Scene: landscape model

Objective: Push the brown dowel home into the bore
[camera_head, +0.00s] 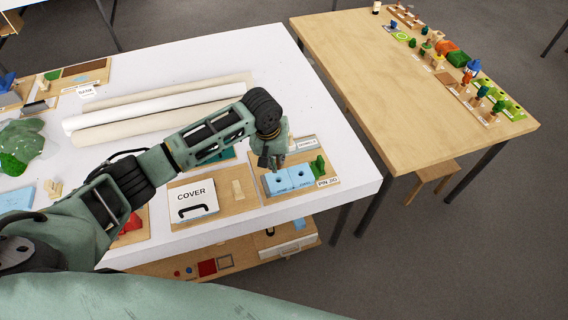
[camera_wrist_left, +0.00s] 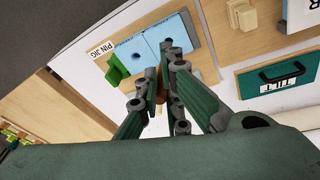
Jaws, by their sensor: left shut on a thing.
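My left gripper (camera_head: 272,160) is over the back edge of the light blue block (camera_head: 297,185) on the PIN JIG board. In the left wrist view the fingertips (camera_wrist_left: 167,75) are shut on the brown dowel (camera_wrist_left: 160,92), of which only a small part shows between the fingers. The blue block (camera_wrist_left: 135,50) has dark bore openings in its top and lies just beyond the fingertips in that view. I cannot tell whether the dowel touches the block. My right gripper is not in view.
A green bracket (camera_head: 318,166) stands beside the block, right of it in the head view. The COVER panel (camera_head: 193,200) with its black handle lies left. Pale rolls (camera_head: 160,112) lie behind my left arm. A wooden table (camera_head: 400,90) with small models stands at the right.

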